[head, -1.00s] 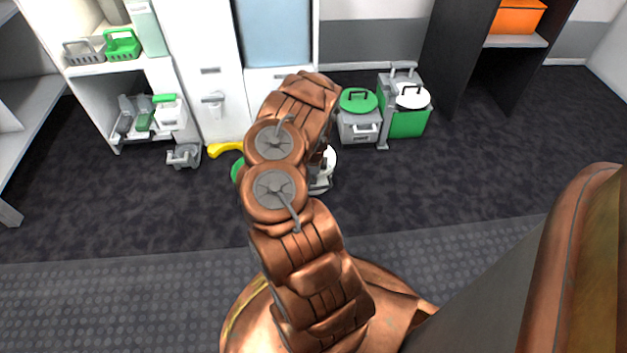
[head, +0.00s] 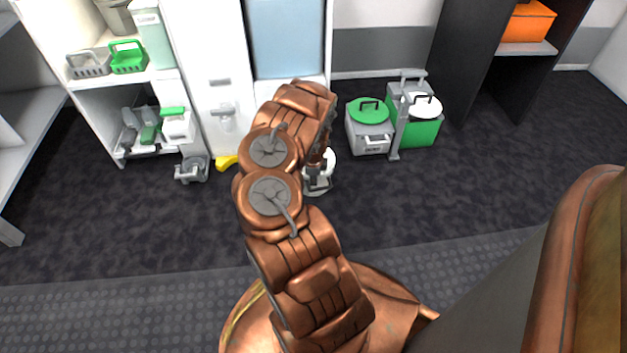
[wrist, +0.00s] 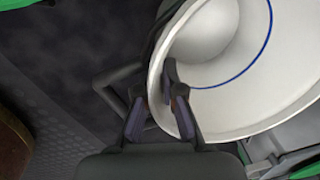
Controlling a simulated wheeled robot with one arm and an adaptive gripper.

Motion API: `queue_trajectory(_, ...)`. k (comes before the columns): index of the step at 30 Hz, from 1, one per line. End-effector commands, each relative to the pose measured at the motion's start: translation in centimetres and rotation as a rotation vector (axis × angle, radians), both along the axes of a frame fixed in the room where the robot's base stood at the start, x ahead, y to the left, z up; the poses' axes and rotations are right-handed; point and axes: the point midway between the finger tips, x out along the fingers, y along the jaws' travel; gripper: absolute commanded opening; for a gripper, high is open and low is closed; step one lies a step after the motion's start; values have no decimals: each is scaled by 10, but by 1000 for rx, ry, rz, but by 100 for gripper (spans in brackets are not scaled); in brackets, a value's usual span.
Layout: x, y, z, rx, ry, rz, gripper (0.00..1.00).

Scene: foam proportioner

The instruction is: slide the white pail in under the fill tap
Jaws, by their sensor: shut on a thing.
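The white pail (wrist: 225,85) fills the upper right of the wrist view, its mouth facing the camera, with a blue line around its inside. My gripper (wrist: 155,88) is shut on its near rim, one finger inside and one outside. In the head view a small white part of the pail (head: 330,160) shows just right of my arm, which hides most of it. A grey lever-like fitting (head: 222,110) on the white cabinet front may be the fill tap; I cannot tell for sure.
A grey bin with a green lid (head: 369,110) and a green bin with a white lid (head: 424,128) stand right of the arm. A grey fitting (head: 192,169) and a yellow thing (head: 227,162) are on the floor at left. The dark floor in front is clear.

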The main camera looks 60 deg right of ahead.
Motion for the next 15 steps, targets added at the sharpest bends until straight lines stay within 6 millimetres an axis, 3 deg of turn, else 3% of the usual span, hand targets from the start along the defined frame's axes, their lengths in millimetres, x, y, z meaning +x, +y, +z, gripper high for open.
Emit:
queue_trajectory(8,1,1,0,0,-1,2,0)
queue_trajectory(9,1,1,0,0,-1,2,8)
queue_trajectory(15,0,0,0,0,0,0,29)
